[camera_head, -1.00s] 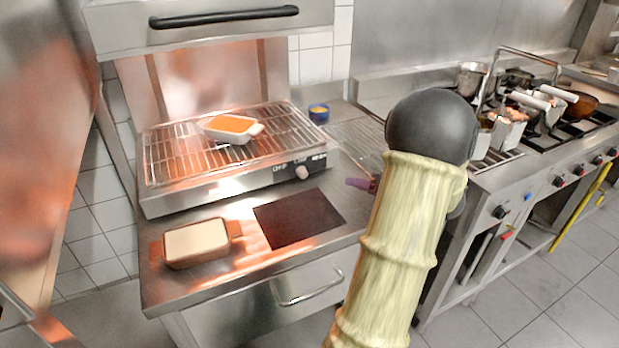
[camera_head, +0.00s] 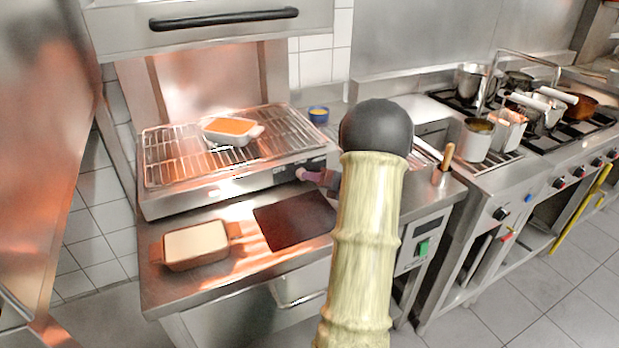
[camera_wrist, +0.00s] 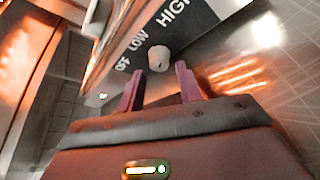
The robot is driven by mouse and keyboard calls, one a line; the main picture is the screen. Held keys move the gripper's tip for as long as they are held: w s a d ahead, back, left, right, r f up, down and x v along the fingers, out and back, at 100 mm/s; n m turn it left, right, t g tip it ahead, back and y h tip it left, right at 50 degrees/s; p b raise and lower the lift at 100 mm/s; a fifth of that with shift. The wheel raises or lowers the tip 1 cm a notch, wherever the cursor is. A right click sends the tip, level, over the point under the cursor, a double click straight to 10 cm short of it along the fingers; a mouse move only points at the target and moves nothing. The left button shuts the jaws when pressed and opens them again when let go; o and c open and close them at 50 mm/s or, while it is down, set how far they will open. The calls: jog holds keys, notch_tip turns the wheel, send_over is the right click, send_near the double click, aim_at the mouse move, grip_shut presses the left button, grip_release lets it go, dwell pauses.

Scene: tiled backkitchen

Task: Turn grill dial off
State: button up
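The grill (camera_head: 215,165) stands on the steel counter, with an orange-filled white dish (camera_head: 232,130) on its rack. Its pale round dial (camera_wrist: 159,58) sits on a dark panel marked OFF, LOW and HIGH in the wrist view. The dial shows close to the HIGH and LOW marks; its exact setting is hard to tell. My gripper (camera_wrist: 160,85) is open, with its two purple fingers spread and the dial just beyond the gap between their tips. In the head view my gripper (camera_head: 312,175) is at the panel's right end, and it hides most of the dial.
A tan rectangular dish (camera_head: 165,252) and a dark flat board (camera_head: 290,218) lie on the counter in front of the grill. A small blue bowl (camera_head: 319,114) stands behind right. A stove with several pots and fry baskets is at the right.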

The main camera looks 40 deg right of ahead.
jog(key=shift+x, duration=1.35)
jog(key=c, duration=0.7)
